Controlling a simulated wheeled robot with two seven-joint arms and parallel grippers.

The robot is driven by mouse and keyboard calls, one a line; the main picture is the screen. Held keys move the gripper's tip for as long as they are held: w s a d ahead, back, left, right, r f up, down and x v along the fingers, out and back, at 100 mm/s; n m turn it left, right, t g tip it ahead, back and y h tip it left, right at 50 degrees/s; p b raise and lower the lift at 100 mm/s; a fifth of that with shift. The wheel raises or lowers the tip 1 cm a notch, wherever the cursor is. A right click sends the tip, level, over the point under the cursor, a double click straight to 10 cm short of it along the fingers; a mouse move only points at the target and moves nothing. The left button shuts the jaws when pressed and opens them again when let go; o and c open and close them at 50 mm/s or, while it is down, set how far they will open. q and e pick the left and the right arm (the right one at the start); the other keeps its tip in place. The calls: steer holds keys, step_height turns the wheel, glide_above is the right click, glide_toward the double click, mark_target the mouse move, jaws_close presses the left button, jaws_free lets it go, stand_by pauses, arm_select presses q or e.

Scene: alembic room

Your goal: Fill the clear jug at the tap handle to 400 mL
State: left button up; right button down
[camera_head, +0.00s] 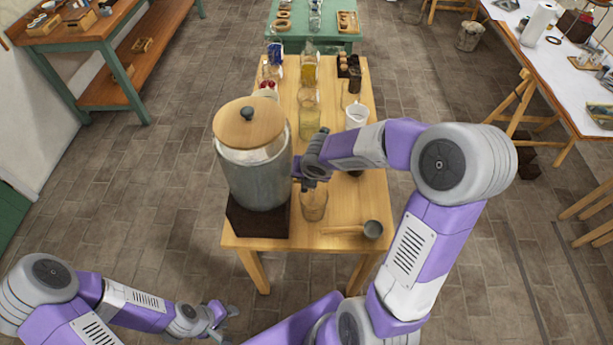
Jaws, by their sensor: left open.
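A large glass dispenser (262,180) with a wooden lid (249,124) stands on a dark block (258,223) at the left of the wooden table. A clear jug (314,208) stands upright on the table just right of the block, near the tap side. Its water level cannot be made out. My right gripper (309,184) is at the dispenser's right side, above the jug's rim; it hides the tap handle, and its jaws are unclear. My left gripper (231,324) is open and empty, low in front of the table.
A wooden-handled ladle (372,230) lies at the table's front right. A white cup (355,116), clear glassware (309,122) and several bottles stand farther back. A green table (278,43) is behind. The floor left of the table is free.

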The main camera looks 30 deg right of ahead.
stand_by(0.4)
steer(key=shift+s+d+n+y+p, duration=0.25)
steer(key=shift+n+p, duration=0.35)
steer(key=shift+p, duration=0.65)
steer(key=shift+w+n+y+p, duration=0.15)
steer(key=shift+n+y+p, duration=0.35)
steer(key=shift+p, duration=0.7)
steer(key=shift+n+p, duration=0.3)
steer(key=shift+p, duration=0.15)
steer(key=n+p, duration=0.1)
steer(key=p, duration=0.1)
steer(key=n+p, duration=0.1)
steer(key=p, duration=0.1)
steer(key=shift+d+y+p, duration=0.25)
steer(key=shift+y+p, duration=0.05)
steer(key=shift+y, duration=0.05)
